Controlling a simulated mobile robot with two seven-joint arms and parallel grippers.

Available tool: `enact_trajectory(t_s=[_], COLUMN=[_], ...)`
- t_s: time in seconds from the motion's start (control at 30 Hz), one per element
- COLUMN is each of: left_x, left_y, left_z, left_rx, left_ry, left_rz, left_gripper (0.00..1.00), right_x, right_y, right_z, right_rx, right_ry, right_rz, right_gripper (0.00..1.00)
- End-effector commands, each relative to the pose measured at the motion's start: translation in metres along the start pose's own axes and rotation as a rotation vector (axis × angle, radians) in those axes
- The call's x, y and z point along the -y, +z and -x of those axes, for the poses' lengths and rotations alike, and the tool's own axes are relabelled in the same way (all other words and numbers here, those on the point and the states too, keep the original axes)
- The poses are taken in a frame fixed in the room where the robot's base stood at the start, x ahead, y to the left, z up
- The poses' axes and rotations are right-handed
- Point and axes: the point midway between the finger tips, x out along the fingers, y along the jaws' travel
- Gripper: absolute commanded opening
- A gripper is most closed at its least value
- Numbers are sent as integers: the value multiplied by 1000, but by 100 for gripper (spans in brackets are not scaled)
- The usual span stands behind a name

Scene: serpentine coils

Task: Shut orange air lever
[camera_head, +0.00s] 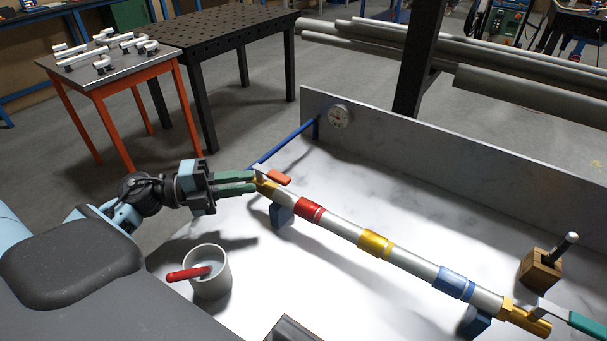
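The orange air lever (280,177) sits on a brass valve (265,187) at the far left end of a pipe. The lever lies roughly along the pipe's line, its orange grip pointing right. My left gripper (255,182) comes in from the left, with its green fingertips right beside the valve and the lever's metal root. I cannot tell whether the fingers touch either one, or whether they are open or shut. The pipe (336,224) carries red, yellow and blue bands and rests on blue supports. My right gripper is not in view.
A cup (211,279) with a red-handled tool stands near my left arm. A green-handled lever (588,325) is at the pipe's right end. A wooden block (541,269) holds a dark tool. A gauge (339,116) is on the back panel (450,160).

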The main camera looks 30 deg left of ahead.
Motion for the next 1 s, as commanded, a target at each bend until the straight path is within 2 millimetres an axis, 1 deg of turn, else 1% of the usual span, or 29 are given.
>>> enact_trajectory(t_s=[0.27,0.37,0.47,0.63,0.8,1.0], left_x=[1,2,3,5,4,2], left_y=[1,1,1,1,1,0], left_z=[0,-4,-14,-40,-63,-77], left_rx=[-6,-6,-7,-6,-5,-6], left_ry=[7,5,4,1,2,5], left_rz=[-10,-10,-13,-13,-11,-11], left_gripper=[20,20,20,20,20,20], right_x=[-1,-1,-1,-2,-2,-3], right_y=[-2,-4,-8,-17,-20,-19], right_z=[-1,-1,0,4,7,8], right_rx=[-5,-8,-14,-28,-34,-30], right_ry=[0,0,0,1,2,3], right_rz=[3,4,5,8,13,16], right_gripper=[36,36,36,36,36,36])
